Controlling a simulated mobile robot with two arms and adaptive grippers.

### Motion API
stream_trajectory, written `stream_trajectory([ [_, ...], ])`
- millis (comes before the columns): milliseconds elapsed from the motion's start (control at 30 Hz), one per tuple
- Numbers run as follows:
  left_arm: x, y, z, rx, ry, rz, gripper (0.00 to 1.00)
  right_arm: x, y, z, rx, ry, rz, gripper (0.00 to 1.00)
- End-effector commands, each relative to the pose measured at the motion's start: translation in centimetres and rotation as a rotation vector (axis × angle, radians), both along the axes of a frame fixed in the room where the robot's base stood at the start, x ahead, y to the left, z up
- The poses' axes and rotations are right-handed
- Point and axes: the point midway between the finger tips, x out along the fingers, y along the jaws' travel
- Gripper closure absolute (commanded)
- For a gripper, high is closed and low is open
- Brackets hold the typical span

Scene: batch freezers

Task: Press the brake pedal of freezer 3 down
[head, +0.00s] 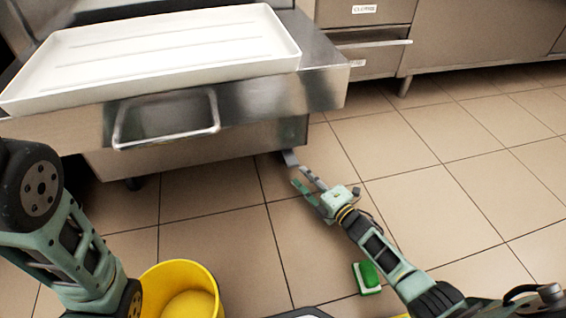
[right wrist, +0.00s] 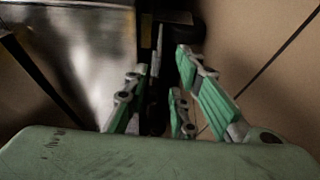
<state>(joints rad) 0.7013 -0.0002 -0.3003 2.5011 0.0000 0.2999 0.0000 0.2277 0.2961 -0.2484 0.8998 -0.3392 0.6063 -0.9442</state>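A grey brake pedal (head: 290,158) sticks out low at the right front corner of the steel unit (head: 200,160); no number is readable on this unit. My right gripper (head: 303,178) is down near the floor, just in front of the pedal. In the right wrist view its green fingers (right wrist: 165,85) are apart, with nothing held between them. A thin dark bar (right wrist: 158,48), probably the pedal, shows ahead between the fingertips. I cannot tell whether they touch it. My left arm comes in at the left, but its gripper is outside the picture.
A white tray (head: 290,62) lies on the unit's top, above a drawer-like handle (head: 168,137). A yellow bucket (head: 182,283) and a green sponge-like block (head: 368,277) are on the floor. Steel cabinets (head: 480,38) line the back. The tiled floor at right is clear.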

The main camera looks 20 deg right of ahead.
Motion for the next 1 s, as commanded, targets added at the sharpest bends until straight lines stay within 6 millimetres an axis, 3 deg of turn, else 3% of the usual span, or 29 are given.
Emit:
stream_trajectory([
  [467, 0.1, 0.0, -4.5, 0.000, 0.002, 0.000, 0.60, 6.3, 2.5, -0.1, 0.000, -0.002, 0.000, 0.77],
  [833, 0.0, 0.0, -4.6, 0.000, 0.001, 0.000, 0.60, 6.8, 2.8, 0.1, -0.001, -0.001, 0.000, 0.77],
  [1000, 0.0, 0.0, -4.6, 0.000, 0.001, 0.000, 0.60, 6.8, 2.8, 0.1, -0.001, -0.001, 0.000, 0.91],
])
